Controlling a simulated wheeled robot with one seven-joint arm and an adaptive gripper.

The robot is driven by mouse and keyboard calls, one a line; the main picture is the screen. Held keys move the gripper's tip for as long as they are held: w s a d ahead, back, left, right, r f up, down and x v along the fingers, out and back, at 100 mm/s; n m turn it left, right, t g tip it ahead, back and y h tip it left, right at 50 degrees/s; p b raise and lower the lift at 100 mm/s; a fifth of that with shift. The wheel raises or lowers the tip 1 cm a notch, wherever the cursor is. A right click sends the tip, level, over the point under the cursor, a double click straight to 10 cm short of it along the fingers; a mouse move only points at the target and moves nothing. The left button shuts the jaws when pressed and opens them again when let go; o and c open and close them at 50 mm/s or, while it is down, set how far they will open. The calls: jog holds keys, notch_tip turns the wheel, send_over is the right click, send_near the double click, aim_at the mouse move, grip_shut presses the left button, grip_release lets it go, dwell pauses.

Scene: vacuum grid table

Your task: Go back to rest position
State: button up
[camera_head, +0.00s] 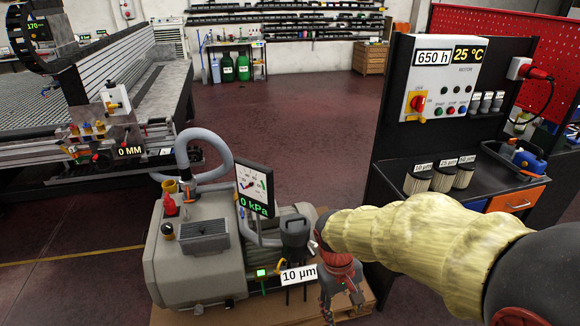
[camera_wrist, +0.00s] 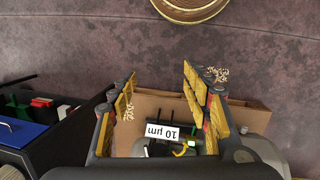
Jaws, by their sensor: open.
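My gripper (camera_head: 342,290) hangs at the end of my arm, beside the right side of the vacuum pump (camera_head: 195,262). In the wrist view its two yellow-padded fingers (camera_wrist: 158,85) stand wide apart with nothing held between them. Past the fingers, a white "10 µm" label (camera_wrist: 162,132) and dark pump parts show lower down. The same label (camera_head: 299,275) is near the gripper in the head view, close to a dark filter housing (camera_head: 295,232). How far the fingers are from these parts is hard to tell.
A pallet-like brown base (camera_head: 180,317) lies under the pump. A grey hose (camera_head: 208,140) and a "0 kPa" gauge (camera_head: 254,190) rise from it. The black workbench (camera_head: 388,185) at right carries several labelled filters (camera_head: 442,178) and a control panel (camera_head: 442,85). Open red floor (camera_head: 300,120) lies behind.

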jog(key=s+d+r+m+t+y+p, duration=0.1)
jog(key=s+d+r+m+t, duration=0.1)
jog(key=s+r, duration=0.4)
jog(key=s+d+r+m+t+p, duration=0.1)
jog(key=s+d+r+m+t, duration=0.1)
jog(key=r, duration=1.1)
jog(key=s+d+t, duration=0.1)
jog(key=s+t, duration=0.1)
jog(key=s, duration=0.1)
jog(key=shift+s+d+r+y+p, duration=0.3)
jog(key=shift+s+d+y, duration=0.1)
jog(key=shift+c, duration=0.4)
